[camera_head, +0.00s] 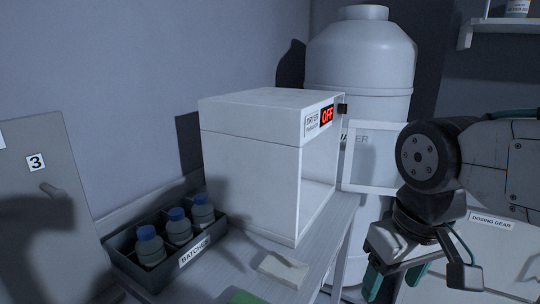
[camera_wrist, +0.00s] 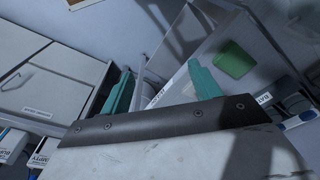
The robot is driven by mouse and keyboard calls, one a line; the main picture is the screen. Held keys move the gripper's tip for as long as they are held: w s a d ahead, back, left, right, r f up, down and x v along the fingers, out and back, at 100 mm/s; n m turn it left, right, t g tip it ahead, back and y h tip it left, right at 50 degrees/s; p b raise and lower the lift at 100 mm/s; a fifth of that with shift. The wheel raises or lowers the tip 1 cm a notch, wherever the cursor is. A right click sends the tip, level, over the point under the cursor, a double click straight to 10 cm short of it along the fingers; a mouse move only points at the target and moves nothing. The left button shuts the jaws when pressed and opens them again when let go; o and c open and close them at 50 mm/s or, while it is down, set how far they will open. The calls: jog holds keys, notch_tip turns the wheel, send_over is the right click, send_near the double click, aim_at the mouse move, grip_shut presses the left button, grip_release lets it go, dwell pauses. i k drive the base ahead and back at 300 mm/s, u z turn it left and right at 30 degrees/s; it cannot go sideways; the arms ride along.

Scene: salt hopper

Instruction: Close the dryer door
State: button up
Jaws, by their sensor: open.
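The dryer (camera_head: 250,170) is a white box on the bench, with a red OFF display on its upper front edge. Its front faces right and stands open. The dryer door (camera_head: 352,184), a white frame with a see-through pane, is swung out to the right of the opening, in front of the large white tank. My gripper (camera_head: 393,281) is open and empty, pointing down at the lower right, nearer than the door and apart from it. In the wrist view its teal fingers (camera_wrist: 160,90) are spread with nothing held. I cannot clearly make out the door in that view.
A dark tray (camera_head: 124,268) of blue-capped bottles stands left of the dryer. A pale block (camera_head: 283,270) and a green item (camera_head: 243,297) lie on the bench in front. The white tank (camera_head: 360,60) stands behind. A dosing gear cabinet (camera_head: 490,240) is at right.

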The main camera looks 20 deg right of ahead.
aim_at(353, 124)
jog(key=z, duration=0.35)
jog(key=k, duration=0.5)
jog(key=z, duration=1.2)
jog(key=i, duration=1.3)
jog(key=u, duration=0.75)
